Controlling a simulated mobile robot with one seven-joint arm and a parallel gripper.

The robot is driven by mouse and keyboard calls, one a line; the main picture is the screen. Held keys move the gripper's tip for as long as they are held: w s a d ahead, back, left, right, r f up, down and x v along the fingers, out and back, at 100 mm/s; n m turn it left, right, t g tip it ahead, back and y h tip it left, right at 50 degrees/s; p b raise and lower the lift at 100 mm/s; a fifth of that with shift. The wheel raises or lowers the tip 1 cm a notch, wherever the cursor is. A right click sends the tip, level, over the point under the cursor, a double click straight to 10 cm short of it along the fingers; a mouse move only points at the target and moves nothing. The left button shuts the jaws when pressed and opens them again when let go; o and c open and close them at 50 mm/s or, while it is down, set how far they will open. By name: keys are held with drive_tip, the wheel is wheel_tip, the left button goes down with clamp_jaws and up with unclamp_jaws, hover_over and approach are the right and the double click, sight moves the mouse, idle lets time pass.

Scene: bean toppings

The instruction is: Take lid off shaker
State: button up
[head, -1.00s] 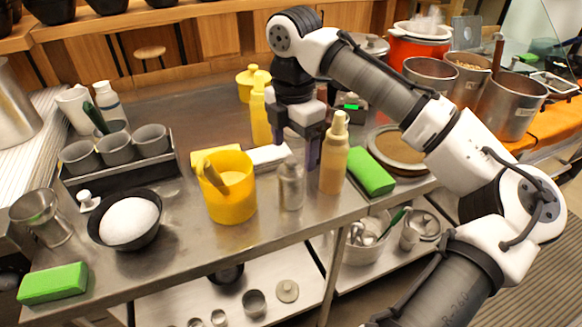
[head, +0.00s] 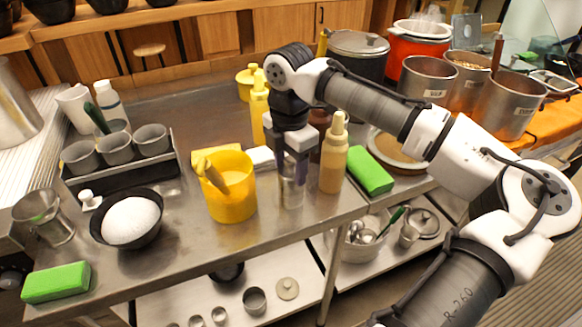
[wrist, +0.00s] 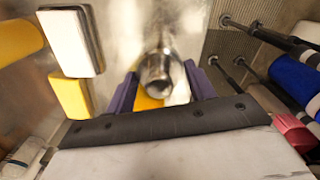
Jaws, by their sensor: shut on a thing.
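The metal shaker (head: 291,194) stands upright on the steel counter, between the yellow tub and a tan squeeze bottle. My gripper (head: 294,172) points down over it, with its purple fingers around its upper part. In the wrist view the shaker's round top (wrist: 158,70) shows between the two fingers (wrist: 162,88). My gripper is shut on the shaker near its top. The fingers hide the lid's edge in the head view, so I cannot tell whether they grip only the lid.
The yellow tub (head: 230,198) stands close on the left and the tan squeeze bottle (head: 334,160) close on the right. A green sponge (head: 369,170) lies farther right. A black bowl of white grains (head: 128,222) is at the left. The counter's front edge is near.

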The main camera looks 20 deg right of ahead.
sight(290, 160)
drive_tip(key=shift+r, duration=0.1)
wheel_tip(290, 160, up, 10)
drive_tip(key=shift+f+b, duration=0.1)
drive_tip(key=shift+b, duration=0.3)
idle(0.6)
